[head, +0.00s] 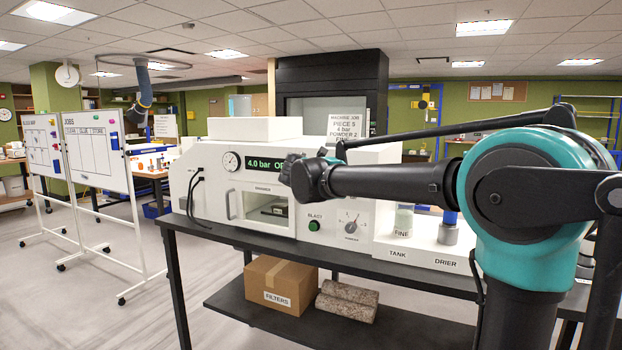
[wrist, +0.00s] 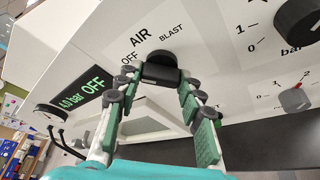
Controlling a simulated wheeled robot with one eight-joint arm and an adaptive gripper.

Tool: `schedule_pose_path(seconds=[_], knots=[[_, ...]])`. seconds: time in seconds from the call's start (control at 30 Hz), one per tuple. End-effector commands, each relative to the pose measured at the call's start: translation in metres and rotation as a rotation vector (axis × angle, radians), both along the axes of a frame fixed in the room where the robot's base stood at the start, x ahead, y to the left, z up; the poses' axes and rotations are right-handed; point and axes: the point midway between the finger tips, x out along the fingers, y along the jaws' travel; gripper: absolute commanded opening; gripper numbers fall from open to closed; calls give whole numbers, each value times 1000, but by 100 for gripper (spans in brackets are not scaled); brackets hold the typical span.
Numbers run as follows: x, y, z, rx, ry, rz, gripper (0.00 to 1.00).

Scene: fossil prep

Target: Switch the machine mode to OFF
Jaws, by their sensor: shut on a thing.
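The white blasting machine (head: 215,165) stands on a black table. My gripper (wrist: 158,82) is shut on this knob, one finger on each side. I cannot tell the knob's pointer direction. In the head view my gripper (head: 296,172) hides the knob.
A larger black dial marked bar (wrist: 300,20) and a grey-red selector (wrist: 293,98) sit to the right on the panel. The green BLAST button (head: 314,226) and a FINE jar (head: 404,222) are lower. A FILTERS box (head: 277,285) lies on the lower shelf.

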Motion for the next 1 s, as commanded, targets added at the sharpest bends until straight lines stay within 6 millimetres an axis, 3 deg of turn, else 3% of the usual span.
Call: schedule_pose_path(seconds=[0.33, 0.87, 0.9, 1.0], knots=[[0, 0, 0, -131, 49, -1, 9], [0, 0, 0, -157, 58, -1, 9], [0, 0, 0, -156, 57, -2, 39], [0, 0, 0, -156, 57, -2, 51]])
